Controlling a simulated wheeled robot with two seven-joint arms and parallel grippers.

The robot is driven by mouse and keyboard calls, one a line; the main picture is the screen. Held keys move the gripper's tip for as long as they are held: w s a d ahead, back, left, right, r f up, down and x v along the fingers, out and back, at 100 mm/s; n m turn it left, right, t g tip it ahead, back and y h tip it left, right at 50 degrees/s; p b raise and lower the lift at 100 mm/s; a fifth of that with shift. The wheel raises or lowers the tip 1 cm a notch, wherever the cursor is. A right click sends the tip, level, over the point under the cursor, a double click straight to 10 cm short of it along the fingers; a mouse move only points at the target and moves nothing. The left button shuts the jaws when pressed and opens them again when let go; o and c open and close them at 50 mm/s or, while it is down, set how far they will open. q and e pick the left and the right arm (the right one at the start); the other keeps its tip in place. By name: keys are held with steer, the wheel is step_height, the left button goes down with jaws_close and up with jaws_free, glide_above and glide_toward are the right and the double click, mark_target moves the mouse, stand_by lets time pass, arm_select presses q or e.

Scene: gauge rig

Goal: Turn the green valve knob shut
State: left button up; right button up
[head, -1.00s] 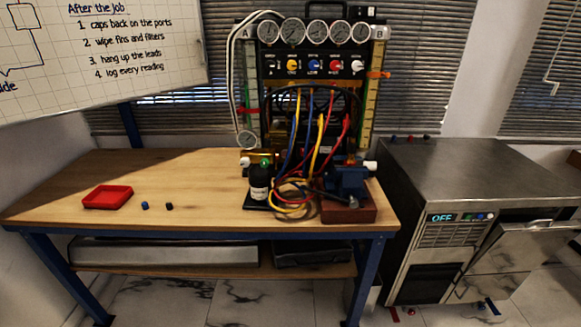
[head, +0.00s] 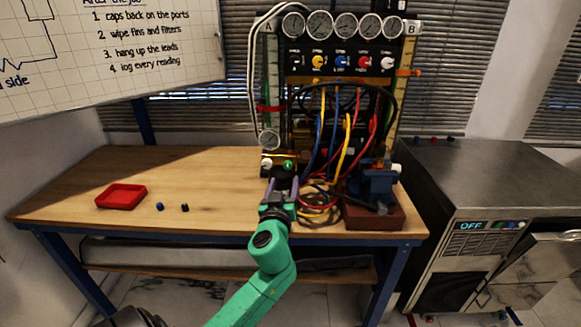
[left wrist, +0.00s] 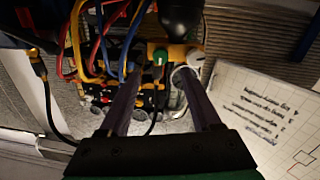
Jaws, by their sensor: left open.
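The green valve knob (head: 289,165) sits low on the front of the gauge rig, beside a white knob (head: 266,163). In the left wrist view the green knob (left wrist: 160,56) shows beyond the fingertips, roughly between the two fingers. My left gripper (head: 282,178) is open, just in front of and below the knob in the head view. In the left wrist view its two fingers (left wrist: 160,76) are spread with nothing between them. I cannot tell whether a finger touches the knob. My right gripper is not in view.
Red, blue and yellow hoses (head: 345,145) hang right of the knob. A blue vise (head: 375,185) stands on a brown block at the right. A red tray (head: 121,196) and two small caps lie on the left of the bench (head: 205,190), where much wood is clear.

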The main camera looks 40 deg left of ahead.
mark_target(287, 167)
arm_select(q)
steer(key=x, duration=0.7)
steer(key=shift+p, duration=0.4)
jaws_close()
steer(key=shift+m, duration=0.4)
steer(key=m+b, duration=0.1)
steer(key=m, duration=0.1)
steer(key=shift+f+m, duration=0.1)
steer(key=shift+m, duration=0.3)
steer(key=m, duration=0.4)
steer(key=shift+m, duration=0.3)
steer(key=m, duration=0.4)
steer(key=shift+p, duration=0.3)
steer(key=m+p, duration=0.1)
steer(key=m, duration=0.4)
steer(key=shift+m, duration=0.4)
